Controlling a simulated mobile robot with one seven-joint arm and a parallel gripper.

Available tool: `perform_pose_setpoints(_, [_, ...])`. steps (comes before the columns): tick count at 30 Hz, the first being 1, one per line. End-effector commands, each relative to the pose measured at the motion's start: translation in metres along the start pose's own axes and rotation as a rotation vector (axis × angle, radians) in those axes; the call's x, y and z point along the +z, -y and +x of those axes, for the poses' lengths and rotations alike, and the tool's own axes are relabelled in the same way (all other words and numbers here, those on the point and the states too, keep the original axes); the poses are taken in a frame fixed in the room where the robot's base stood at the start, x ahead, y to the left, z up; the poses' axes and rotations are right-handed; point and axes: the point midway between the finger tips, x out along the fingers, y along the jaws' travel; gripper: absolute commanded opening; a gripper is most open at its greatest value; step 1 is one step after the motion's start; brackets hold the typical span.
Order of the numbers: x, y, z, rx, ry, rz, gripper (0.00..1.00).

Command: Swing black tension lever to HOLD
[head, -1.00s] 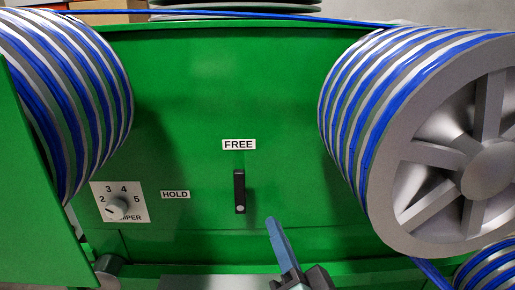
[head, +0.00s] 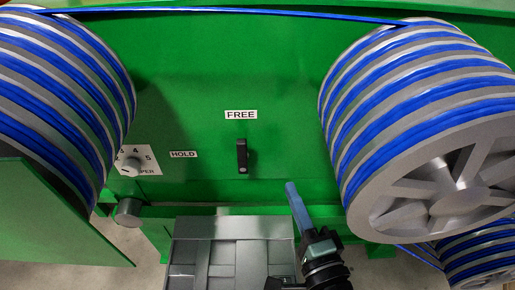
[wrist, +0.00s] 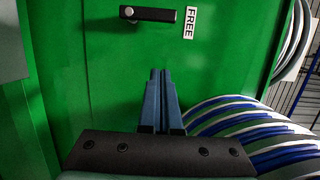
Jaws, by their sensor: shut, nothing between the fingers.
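The black tension lever (head: 242,156) stands upright on the green panel, its pale pivot at the bottom and its free end pointing up at the FREE label (head: 241,114). The HOLD label (head: 183,154) is to its left. My gripper (head: 290,186) is shut and empty, right of and lower than the lever, apart from it. In the wrist view the lever (wrist: 158,15) lies sideways at the top, beside the FREE label (wrist: 190,22), beyond the closed blue fingertips (wrist: 160,74). The HOLD label is not seen in the wrist view.
Large reels wound with blue cable flank the panel, left (head: 60,95) and right (head: 410,110). A numbered dial (head: 132,166) is left of HOLD. A grey box-like surface (head: 225,228) is below the panel. The panel around the lever is clear.

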Motion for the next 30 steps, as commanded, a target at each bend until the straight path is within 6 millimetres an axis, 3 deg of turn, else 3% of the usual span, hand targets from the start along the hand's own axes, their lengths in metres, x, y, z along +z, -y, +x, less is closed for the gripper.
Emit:
perform_pose_setpoints(10, [0.000,0.001,0.011,-0.001,0.002,-0.003,0.00])
perform_pose_setpoints(24, [0.001,0.001,0.103,-0.001,0.003,-0.004,0.00])
perform_pose_setpoints(30, [0.030,0.001,0.108,0.001,0.002,-0.002,0.00])
